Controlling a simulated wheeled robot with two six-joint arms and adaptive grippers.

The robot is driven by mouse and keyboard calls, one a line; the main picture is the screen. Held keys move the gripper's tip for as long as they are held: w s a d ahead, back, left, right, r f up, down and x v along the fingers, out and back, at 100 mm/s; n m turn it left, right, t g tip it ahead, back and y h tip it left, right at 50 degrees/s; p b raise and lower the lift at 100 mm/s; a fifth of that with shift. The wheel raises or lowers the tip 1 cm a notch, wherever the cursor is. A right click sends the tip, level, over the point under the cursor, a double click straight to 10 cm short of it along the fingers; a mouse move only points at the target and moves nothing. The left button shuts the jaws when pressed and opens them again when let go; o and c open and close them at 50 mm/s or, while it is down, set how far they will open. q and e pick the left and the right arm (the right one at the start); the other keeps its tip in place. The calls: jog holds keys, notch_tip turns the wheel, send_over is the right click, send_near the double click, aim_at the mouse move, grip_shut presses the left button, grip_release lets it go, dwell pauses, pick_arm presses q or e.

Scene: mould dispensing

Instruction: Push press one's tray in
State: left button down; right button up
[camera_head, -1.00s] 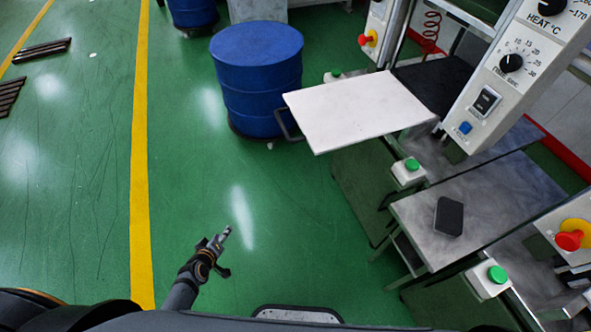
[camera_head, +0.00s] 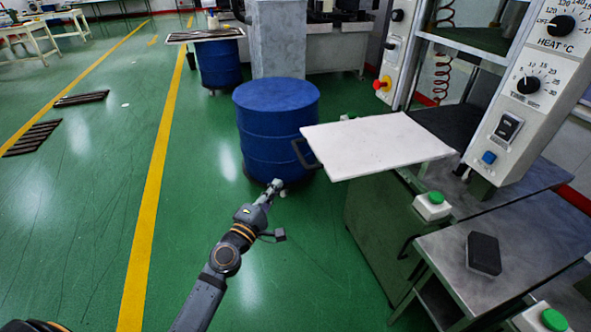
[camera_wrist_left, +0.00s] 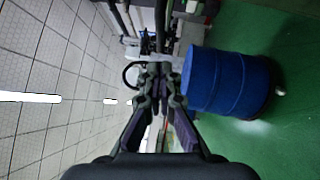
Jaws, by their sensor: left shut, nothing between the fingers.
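A white flat tray (camera_head: 375,147) sticks out to the left from a press (camera_head: 480,110) on the right of the head view. A dark handle (camera_head: 304,153) is on the tray's left edge. My left gripper (camera_head: 275,186) is shut and empty, in front of the blue drum and below and to the left of the handle, apart from it. In the left wrist view the shut fingers (camera_wrist_left: 160,72) point ahead, with a dark curved shape (camera_wrist_left: 131,74) just left of the tips, probably the handle. My right gripper is not in view.
A blue drum (camera_head: 278,135) stands behind the tray's handle. A metal side table (camera_head: 500,255) with a black block (camera_head: 483,252) stands at the lower right, with green buttons (camera_head: 434,200) near it. Green floor at the left is open, with bars (camera_head: 33,138) lying farther off.

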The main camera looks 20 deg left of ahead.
pick_arm(q)
jog(key=w+d+r+p, duration=0.1)
jog(key=w+d, duration=0.3)
jog(key=w, duration=0.2)
jog(key=shift+w+p, duration=0.15)
jog(key=shift+p, duration=0.25)
jog(key=shift+w, duration=0.1)
